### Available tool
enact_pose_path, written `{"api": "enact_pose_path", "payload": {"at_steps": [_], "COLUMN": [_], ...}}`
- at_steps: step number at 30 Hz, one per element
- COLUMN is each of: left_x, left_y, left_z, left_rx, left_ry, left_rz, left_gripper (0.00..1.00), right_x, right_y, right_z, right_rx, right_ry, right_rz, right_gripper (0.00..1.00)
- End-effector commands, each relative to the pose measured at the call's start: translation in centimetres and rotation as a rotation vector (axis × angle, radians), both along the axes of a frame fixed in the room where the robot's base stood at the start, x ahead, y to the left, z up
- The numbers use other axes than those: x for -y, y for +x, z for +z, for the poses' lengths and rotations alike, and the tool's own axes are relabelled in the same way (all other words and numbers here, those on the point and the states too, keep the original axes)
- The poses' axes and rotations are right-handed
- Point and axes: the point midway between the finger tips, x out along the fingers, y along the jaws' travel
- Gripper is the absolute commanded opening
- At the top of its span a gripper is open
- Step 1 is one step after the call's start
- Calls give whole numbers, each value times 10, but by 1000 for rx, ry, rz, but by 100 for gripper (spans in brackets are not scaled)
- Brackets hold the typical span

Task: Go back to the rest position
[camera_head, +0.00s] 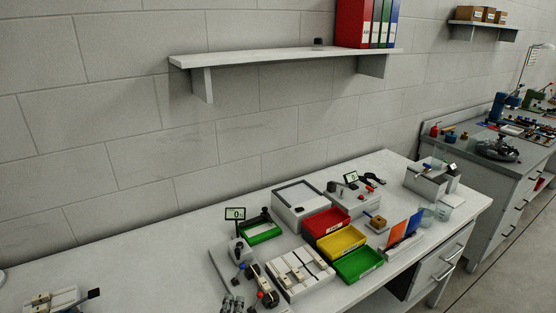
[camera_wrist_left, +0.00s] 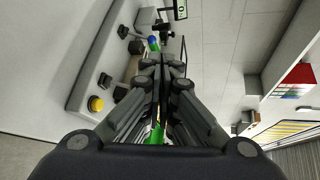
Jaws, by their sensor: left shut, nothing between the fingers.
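My left gripper (camera_head: 232,304) shows at the bottom edge of the head view, low over the front of the workbench (camera_head: 190,262). In the left wrist view its fingers (camera_wrist_left: 160,62) are together with nothing between them. Beyond the fingertips a small blue and green piece (camera_wrist_left: 153,43) shows; I cannot tell if they touch it. A light control panel (camera_wrist_left: 92,75) with a yellow button (camera_wrist_left: 95,103) and black knobs lies to the left of the fingers. My right gripper is in neither view.
The bench holds a white fixture (camera_head: 300,272), red (camera_head: 326,222), yellow (camera_head: 341,242) and green (camera_head: 358,264) bins, and a small display (camera_head: 235,213). A wall shelf (camera_head: 280,57) with binders (camera_head: 367,22) hangs above.

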Motion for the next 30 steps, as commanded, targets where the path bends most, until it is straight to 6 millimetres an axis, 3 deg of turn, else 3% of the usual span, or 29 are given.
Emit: {"api": "enact_pose_path", "payload": {"at_steps": [2, 6, 9, 15, 23, 30], "left_x": [-24, -65, -78, -83, -77, -75], "left_y": [-19, -76, -117, -183, -257, -245], "left_z": [-15, -51, -68, -82, -81, -136], "left_rx": [-84, -288, -405, -576, -755, -771], "left_ry": [-154, -545, -756, -1022, -1227, -1215], "left_rz": [107, 388, 562, 822, 1101, 1116], "left_gripper": [0, 0, 0, 0, 0, 0], "right_x": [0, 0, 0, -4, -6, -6], "right_y": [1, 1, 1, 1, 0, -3], "right_z": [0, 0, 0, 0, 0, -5], "right_rx": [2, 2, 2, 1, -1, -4], "right_ry": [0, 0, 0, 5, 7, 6], "right_rz": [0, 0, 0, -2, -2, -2], "right_gripper": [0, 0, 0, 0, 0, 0]}}
